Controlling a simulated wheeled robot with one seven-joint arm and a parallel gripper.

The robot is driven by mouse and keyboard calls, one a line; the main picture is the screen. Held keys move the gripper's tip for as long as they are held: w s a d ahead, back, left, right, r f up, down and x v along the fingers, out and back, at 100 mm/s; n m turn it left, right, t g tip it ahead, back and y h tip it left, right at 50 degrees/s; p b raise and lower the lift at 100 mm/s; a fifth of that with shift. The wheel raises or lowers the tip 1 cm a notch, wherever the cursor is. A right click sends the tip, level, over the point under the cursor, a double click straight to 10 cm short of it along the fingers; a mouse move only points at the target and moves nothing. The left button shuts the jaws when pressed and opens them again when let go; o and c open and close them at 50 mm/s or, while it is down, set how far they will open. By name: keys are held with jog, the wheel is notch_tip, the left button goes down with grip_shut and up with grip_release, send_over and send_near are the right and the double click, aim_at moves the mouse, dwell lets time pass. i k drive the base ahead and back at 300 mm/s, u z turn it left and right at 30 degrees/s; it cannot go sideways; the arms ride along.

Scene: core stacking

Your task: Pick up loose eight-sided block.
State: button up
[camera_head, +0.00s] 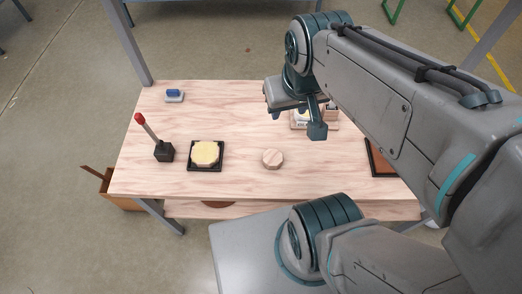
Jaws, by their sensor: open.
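The loose eight-sided block (273,158) is pale pinkish wood and lies flat on the light wooden table, near the middle of its front half. Another, yellowish eight-sided piece (205,153) sits on a black square tray (206,169) to its left. My gripper (317,131) is above the table, behind and to the right of the loose block and apart from it. It is open; no object shows between its fingers, though my arm partly hides it.
A black base with a red-knobbed lever (164,151) stands on the left. A blue-topped item (174,96) is at the back left. A tray with pale items (299,118) lies behind my gripper. A dark-framed brown tray (379,161) is at the right. The table (230,120) is clear around the loose block.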

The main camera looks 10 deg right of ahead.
aim_at(272, 158)
jog(key=z, duration=2.3)
jog(key=k, duration=1.15)
jog(key=u, duration=1.2)
jog(key=i, duration=0.5)
jog(key=z, duration=0.05)
